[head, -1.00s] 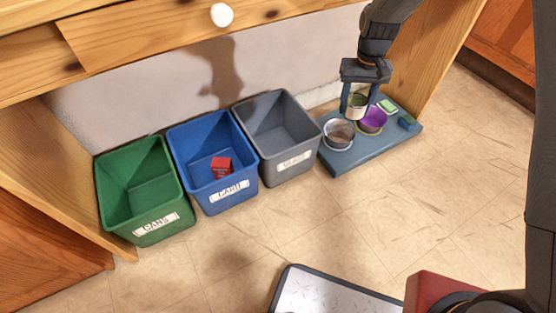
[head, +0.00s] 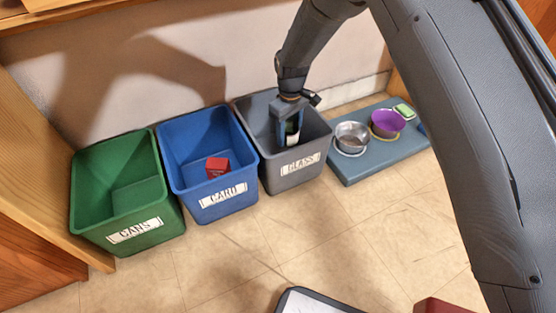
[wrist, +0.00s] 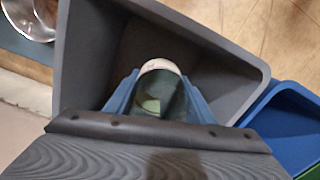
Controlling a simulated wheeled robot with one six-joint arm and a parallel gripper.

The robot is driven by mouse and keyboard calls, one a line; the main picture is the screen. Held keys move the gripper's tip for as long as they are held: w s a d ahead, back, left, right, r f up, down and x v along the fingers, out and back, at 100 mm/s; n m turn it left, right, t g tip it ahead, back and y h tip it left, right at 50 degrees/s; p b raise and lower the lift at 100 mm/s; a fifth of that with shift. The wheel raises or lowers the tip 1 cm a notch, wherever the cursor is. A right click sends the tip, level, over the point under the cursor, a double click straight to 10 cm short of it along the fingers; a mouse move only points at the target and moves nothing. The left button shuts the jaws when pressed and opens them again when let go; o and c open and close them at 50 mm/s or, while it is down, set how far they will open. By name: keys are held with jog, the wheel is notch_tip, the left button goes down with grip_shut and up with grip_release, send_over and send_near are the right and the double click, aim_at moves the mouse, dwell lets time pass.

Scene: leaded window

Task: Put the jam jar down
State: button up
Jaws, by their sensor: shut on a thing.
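The jam jar (head: 292,133) has a pale label and a dark greenish body. My gripper (head: 290,136) is shut on it, with a blue finger on each side. The jar is held in the mouth of the grey bin labelled GLASS (head: 298,169). In the wrist view the jar (wrist: 160,90) shows between the fingers, with the grey bin's walls (wrist: 222,62) around it. I cannot tell how far the jar's base is from the bin floor.
The blue CARD bin (head: 228,207) holds a red box (head: 217,167). The green CANS bin (head: 130,237) stands left. A blue-grey mat (head: 372,168) carries a metal bowl (head: 352,138), a purple bowl (head: 387,123) and a green item (head: 404,110).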

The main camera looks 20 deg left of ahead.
jog(key=shift+n, duration=0.7)
jog(key=f, duration=0.1)
jog(key=s+a+f, duration=0.1)
jog(key=a+f, duration=0.1)
jog(key=shift+s+f, duration=0.2)
jog(key=shift+s, duration=0.1)
jog(key=shift+f+b, duration=2.4)
jog(key=shift+f, duration=2.3)
jog(key=shift+f, duration=0.65)
jog(key=o, duration=1.2)
jog(key=shift+c, duration=0.2)
notch_tip(320, 180, up, 13)
jog(key=p, duration=0.6)
jog(key=shift+r, duration=0.15)
